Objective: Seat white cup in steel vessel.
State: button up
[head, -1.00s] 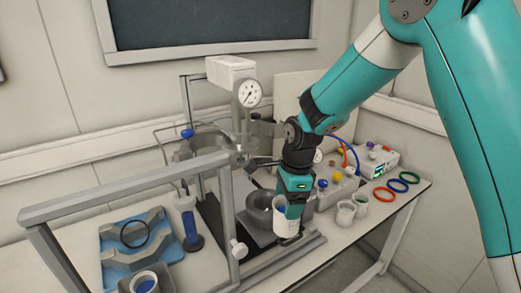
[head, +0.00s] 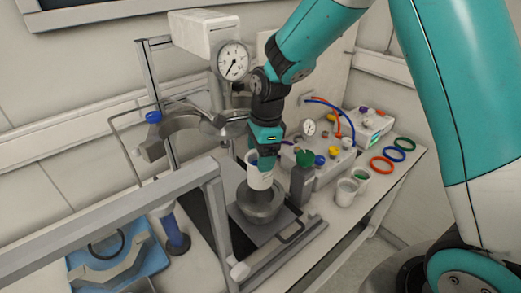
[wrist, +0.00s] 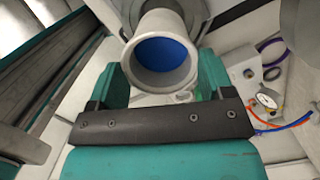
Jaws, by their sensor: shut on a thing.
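The white cup (head: 258,181) is in my gripper (head: 264,160) in the head view, upright, with blue showing inside it. In the wrist view my gripper (wrist: 160,88) has one finger on each side of the cup (wrist: 160,83), whose round rim and blue inside face the camera. The steel vessel (head: 262,211) is an open round pot on a grey base below the cup. The cup appears over the back part of the vessel's opening, with its bottom near the rim height in the picture. The exact gap is hard to tell.
A grey bottle with a green cap (head: 302,182) stands right of the vessel. Two white cups (head: 347,190) stand farther right. The clamp ring (head: 185,128) and pressure gauge (head: 233,61) are behind and left. A metal frame bar (head: 110,225) crosses the front left.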

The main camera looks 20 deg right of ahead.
notch_tip(320, 180, down, 5)
jog(key=b, duration=0.3)
jog(key=shift+r, duration=0.15)
jog(key=shift+f+b, duration=1)
jog(key=shift+f, duration=0.5)
jog(key=shift+p, duration=0.4)
jog(key=shift+f, duration=0.2)
dwell(0.4)
jog(key=o, duration=1.3)
notch_tip(320, 180, up, 17)
jog(key=d+b, duration=0.2)
jog(key=shift+s+r, duration=0.15)
